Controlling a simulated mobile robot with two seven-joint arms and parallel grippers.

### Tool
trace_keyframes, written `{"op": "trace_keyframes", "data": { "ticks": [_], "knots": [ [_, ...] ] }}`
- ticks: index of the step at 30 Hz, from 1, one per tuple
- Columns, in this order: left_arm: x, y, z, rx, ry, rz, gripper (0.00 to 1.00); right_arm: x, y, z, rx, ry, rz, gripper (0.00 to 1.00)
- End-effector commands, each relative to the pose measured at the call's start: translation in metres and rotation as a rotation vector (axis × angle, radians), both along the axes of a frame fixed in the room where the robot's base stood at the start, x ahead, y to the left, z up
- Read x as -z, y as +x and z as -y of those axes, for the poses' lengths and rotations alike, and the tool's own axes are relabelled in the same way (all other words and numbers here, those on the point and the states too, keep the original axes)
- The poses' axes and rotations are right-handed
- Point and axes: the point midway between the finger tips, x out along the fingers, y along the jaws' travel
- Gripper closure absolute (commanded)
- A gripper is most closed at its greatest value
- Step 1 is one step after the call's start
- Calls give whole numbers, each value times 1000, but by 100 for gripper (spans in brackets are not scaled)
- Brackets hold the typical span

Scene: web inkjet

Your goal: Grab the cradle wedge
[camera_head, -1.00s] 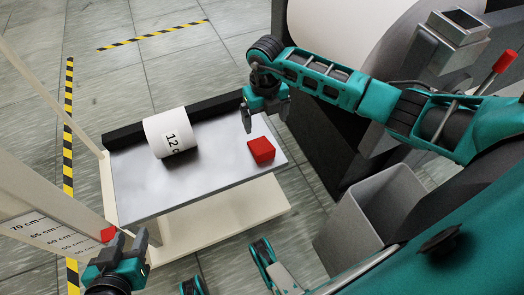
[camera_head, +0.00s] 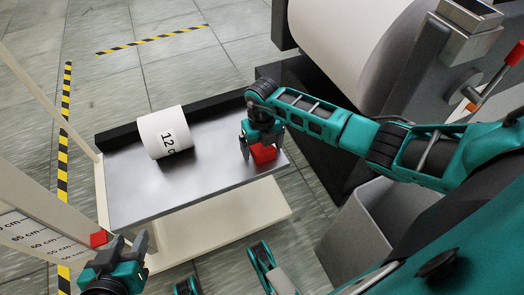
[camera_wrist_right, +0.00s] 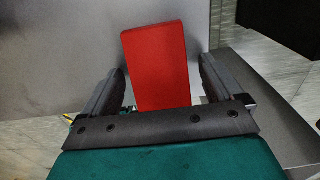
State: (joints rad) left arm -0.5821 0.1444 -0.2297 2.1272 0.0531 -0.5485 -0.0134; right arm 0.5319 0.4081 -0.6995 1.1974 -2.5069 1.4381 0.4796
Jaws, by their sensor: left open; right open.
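The cradle wedge is a red block (camera_head: 263,154) on the right part of the grey metal tray top of a cart. My right gripper (camera_head: 259,152) is right over it, pointing down, its fingers on either side. In the right wrist view the red wedge (camera_wrist_right: 158,62) lies between the two open fingers of my right gripper (camera_wrist_right: 160,88), with a gap visible on each side. My left gripper (camera_head: 136,246) is open and empty at the lower left, near the cart's front corner, apart from the wedge.
A white paper roll (camera_head: 164,132) marked 12 lies on the tray top (camera_head: 135,195) left of the wedge. A dark rail (camera_head: 120,137) runs along the tray's back edge. A large white roll (camera_head: 350,45) and a grey bin (camera_head: 375,225) stand at the right.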

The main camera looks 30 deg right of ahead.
Motion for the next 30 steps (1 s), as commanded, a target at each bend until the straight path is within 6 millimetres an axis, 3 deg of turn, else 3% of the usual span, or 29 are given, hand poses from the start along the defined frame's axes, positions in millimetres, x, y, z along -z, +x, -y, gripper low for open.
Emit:
{"op": "trace_keyframes", "data": {
  "ticks": [4,22,30],
  "knots": [
    [-3,1,1,-2,-6,7,57,-1,0,0,0,0,0,8],
    [1,1,-1,-5,0,-1,57,-1,0,0,-1,0,0,65],
    [0,1,-2,-6,2,0,57,-3,0,0,-1,1,1,66]
  ]
}}
